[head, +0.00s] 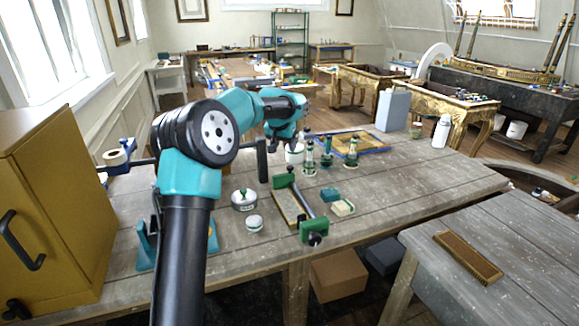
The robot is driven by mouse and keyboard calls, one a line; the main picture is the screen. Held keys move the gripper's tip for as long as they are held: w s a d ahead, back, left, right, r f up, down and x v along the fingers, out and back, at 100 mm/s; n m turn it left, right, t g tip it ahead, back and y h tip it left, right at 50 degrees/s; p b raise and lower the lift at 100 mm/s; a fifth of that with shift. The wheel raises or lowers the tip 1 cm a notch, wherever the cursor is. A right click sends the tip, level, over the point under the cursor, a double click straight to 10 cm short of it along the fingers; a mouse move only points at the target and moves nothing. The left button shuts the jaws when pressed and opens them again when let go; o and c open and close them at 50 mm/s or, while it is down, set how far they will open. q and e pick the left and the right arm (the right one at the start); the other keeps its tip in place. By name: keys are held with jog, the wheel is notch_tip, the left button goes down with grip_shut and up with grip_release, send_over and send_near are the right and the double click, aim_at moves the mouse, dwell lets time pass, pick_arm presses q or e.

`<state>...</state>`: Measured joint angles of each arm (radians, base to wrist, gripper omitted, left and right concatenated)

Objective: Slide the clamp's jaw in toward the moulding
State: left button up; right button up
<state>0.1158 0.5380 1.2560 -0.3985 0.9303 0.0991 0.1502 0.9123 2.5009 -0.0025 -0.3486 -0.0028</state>
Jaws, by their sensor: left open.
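A clamp with green ends (314,230) and a grey bar lies at the front middle of the workbench. Its near green end, with a dark knob, overhangs the front edge. Its far green end is farther back on the bench. A brown and gilt moulding strip (289,207) lies along the left of the bar. A gap between the near end and the strip is too small to judge. My left gripper (283,139) is open above the bench, behind the clamp and apart from it. Its fingertips are small and partly unclear. My right gripper is out of view.
A yellow cabinet (70,210) stands left. A dark upright piece (262,160) stands behind the clamp. The bench's right side is mostly clear.

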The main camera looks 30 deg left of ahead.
aim_at(290, 167)
pick_arm(q)
jog(key=x, duration=1.2)
jog(key=shift+c, duration=0.5)
grip_shut()
